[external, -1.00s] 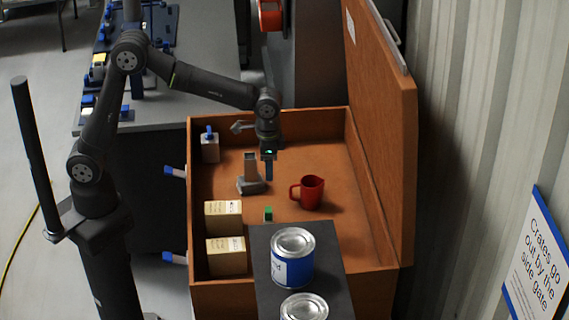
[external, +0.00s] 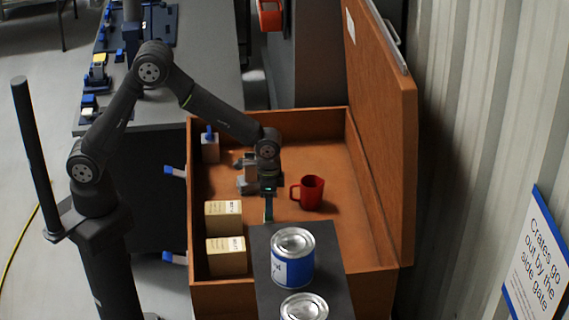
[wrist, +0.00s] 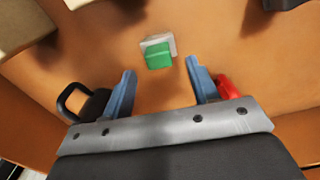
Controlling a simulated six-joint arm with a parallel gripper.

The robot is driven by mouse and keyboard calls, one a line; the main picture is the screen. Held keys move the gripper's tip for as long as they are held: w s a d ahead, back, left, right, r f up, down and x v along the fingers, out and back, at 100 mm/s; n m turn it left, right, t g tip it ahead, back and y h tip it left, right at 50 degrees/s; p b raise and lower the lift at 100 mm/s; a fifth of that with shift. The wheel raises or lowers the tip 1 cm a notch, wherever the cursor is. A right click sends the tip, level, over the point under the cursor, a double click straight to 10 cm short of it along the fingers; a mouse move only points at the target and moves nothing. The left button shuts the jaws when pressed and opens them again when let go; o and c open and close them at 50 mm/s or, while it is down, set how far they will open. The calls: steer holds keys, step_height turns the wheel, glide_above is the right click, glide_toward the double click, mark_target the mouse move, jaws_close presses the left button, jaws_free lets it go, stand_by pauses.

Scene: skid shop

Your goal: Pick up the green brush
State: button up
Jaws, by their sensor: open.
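The green brush (wrist: 159,56) shows in the wrist view as a small green block with a pale grey part, lying on the brown floor of the wooden crate (external: 330,150). My gripper (wrist: 160,67) is open and empty, with a blue finger on either side of the picture's middle. The brush appears just beyond the fingertips, between their lines; I cannot tell the exact gap. In the external view my gripper (external: 268,217) points down inside the crate, over the brush's spot, and hides most or all of it.
A red mug (external: 312,192) stands right of my gripper. Two cream boxes (external: 222,217) are to its left. A blue-labelled can (external: 293,260) stands on a dark board (external: 262,245) in front. A grey object (external: 247,182) is behind. The crate's lid (external: 385,120) stands open.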

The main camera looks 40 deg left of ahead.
step_height(320, 180, down, 4)
steer(key=shift+s+a+f, duration=0.1)
steer(key=shift+a, duration=0.05)
steer(key=c, duration=1.1)
steer(key=shift+o, duration=0.2)
